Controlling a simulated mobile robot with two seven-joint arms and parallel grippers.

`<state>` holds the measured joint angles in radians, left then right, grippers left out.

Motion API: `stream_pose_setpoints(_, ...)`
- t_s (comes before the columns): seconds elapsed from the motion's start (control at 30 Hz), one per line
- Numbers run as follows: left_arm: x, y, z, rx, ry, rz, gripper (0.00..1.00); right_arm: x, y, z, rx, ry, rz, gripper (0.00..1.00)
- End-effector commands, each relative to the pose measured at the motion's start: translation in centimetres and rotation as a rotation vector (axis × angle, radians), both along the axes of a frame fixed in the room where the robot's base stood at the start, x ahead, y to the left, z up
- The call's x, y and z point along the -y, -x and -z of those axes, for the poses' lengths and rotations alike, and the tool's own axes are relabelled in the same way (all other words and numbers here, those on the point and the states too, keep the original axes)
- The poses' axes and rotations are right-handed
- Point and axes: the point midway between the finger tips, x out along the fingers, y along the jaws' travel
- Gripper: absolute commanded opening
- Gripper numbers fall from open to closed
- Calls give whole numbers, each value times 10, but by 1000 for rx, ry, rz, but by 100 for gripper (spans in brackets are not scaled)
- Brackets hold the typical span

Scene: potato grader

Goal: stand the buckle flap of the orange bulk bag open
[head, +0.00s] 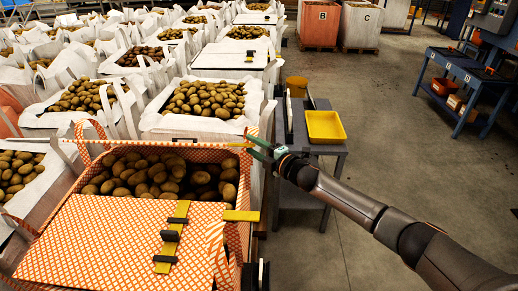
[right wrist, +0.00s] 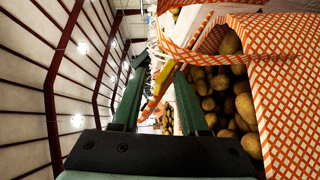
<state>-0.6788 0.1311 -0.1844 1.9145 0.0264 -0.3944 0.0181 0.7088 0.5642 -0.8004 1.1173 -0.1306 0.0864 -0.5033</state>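The orange bulk bag (head: 232,240) has an orange-and-white lattice pattern and stands at the lower left of the head view. Its lattice flap (head: 95,240) lies flat across the near half of the opening. A yellow strap with a black buckle (head: 170,236) lies on this flap. Potatoes (head: 150,175) show in the uncovered far half. My right gripper (head: 258,147), with green fingers, is at the bag's far right corner. In the right wrist view its fingers (right wrist: 160,80) are apart, with a yellow-orange strip showing between them; contact is unclear. My left gripper is not visible.
White bulk bags of potatoes (head: 205,100) stand in rows behind and left. A dark stand (head: 325,150) with a yellow tray (head: 325,127) is right of the bag. A blue bench (head: 462,75) is farther right. Open floor (head: 400,150) lies between.

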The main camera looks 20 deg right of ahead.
Motion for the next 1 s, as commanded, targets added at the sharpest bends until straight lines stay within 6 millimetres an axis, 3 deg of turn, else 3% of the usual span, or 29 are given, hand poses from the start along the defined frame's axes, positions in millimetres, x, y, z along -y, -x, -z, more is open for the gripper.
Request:
stream_pose_setpoints(0.27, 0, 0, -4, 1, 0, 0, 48, 11, 24, -3, -1, 0, 0, 42)
stream_pose_setpoints(0.7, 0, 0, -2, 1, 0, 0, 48, 39, 93, -8, -1, 3, 1, 42)
stream_pose_setpoints(1.0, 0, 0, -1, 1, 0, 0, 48, 47, 113, -11, -1, 1, 1, 42)
